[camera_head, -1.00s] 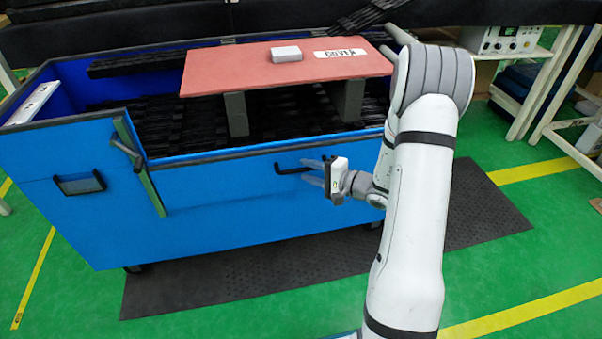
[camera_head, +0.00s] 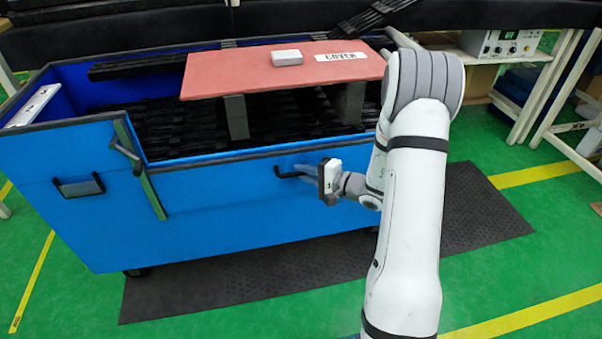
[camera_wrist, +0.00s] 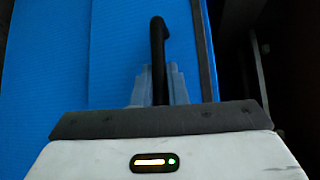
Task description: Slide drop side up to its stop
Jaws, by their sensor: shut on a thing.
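The drop side (camera_head: 238,215) is the blue front panel of a large blue bin. Its dark top edge sits lower than the top of the fixed front wall (camera_head: 90,150) to its left. A black bar handle (camera_head: 282,173) sticks out near its upper right. My gripper (camera_head: 300,170) is shut on this handle, with its fingers in front of the panel. In the wrist view the grey fingers (camera_wrist: 176,84) lie on both sides of the black handle (camera_wrist: 158,45).
A black latch handle (camera_head: 126,155) sits by the green post left of the panel. A red board (camera_head: 240,78) with a white box (camera_head: 287,57) lies across blocks in the bin. Black strips fill the bin. A dark mat (camera_head: 470,215) covers the floor.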

